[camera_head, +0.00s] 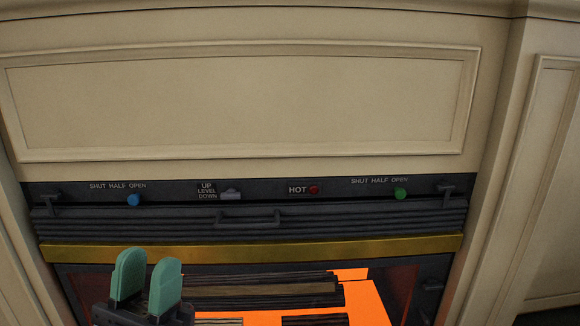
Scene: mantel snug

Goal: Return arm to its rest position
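My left gripper (147,274) is at the lower left, with two green rounded fingers pointing up. A narrow gap shows between the fingers, and nothing is held in it. It appears in front of the left part of the fireplace opening, below the brass strip (255,250). My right gripper is out of view.
A dark control panel carries a blue knob (134,200), a grey lever (231,194), a red HOT light (314,190) and a green knob (401,194). A handle (248,219) sits on the ribbed front below. Logs (265,290) and an orange glow fill the opening.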

